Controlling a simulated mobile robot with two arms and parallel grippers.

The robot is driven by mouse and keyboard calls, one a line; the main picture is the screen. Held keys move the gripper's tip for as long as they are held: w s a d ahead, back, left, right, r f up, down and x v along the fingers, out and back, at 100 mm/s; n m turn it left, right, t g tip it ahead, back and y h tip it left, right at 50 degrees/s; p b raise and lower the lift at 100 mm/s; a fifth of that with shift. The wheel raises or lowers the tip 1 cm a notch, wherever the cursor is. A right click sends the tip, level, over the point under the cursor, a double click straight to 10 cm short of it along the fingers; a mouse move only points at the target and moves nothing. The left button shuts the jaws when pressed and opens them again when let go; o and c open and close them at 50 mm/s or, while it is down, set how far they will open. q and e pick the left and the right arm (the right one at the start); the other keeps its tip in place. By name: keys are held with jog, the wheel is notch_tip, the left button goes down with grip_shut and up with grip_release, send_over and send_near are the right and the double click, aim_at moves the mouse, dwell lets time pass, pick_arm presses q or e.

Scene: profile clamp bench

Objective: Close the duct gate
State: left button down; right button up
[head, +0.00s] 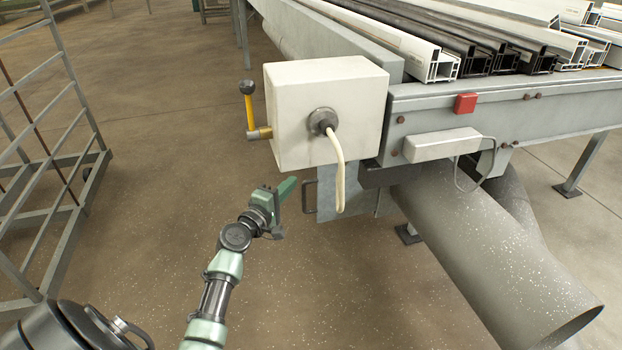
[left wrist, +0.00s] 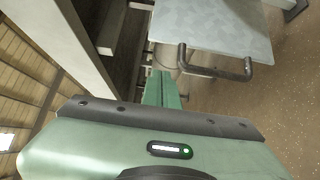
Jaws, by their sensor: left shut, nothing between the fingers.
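The duct gate is a flat grey plate (head: 352,200) that sticks out below the cream box, with a dark bar handle (head: 308,196) on its left end. In the left wrist view the plate (left wrist: 215,28) shows at the top, with its U-shaped handle (left wrist: 215,72) on the near edge. My left gripper (head: 288,187) is shut and empty, just left of the handle in the head view. In the left wrist view its green fingers (left wrist: 161,88) are together, left of the handle and apart from it. My right gripper is not in view.
A cream box (head: 300,110) with a yellow lever (head: 249,110) and a hanging cable (head: 338,175) sits above the plate. A large grey duct pipe (head: 490,250) slopes down right under the bench. A metal rack (head: 50,200) stands left. Open floor lies between.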

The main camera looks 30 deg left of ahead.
aim_at(347, 167)
pick_arm(q)
jog(key=w+d, duration=0.2)
jog(key=w, duration=0.4)
jog(key=shift+d, duration=0.2)
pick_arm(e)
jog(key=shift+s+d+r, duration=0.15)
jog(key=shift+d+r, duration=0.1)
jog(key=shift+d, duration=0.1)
pick_arm(q)
jog(key=shift+d, duration=0.1)
jog(key=w+d, duration=0.3)
jog(key=w+d+b, duration=0.1)
jog(key=w+d, duration=0.2)
jog(key=w, duration=0.1)
jog(key=shift+w+d, duration=0.3)
jog(key=w+d+b, duration=0.1)
jog(key=w+d, duration=0.4)
jog(key=shift+w+r+b, duration=0.2)
jog(key=shift+w+b, duration=0.15)
jog(key=shift+w, duration=0.05)
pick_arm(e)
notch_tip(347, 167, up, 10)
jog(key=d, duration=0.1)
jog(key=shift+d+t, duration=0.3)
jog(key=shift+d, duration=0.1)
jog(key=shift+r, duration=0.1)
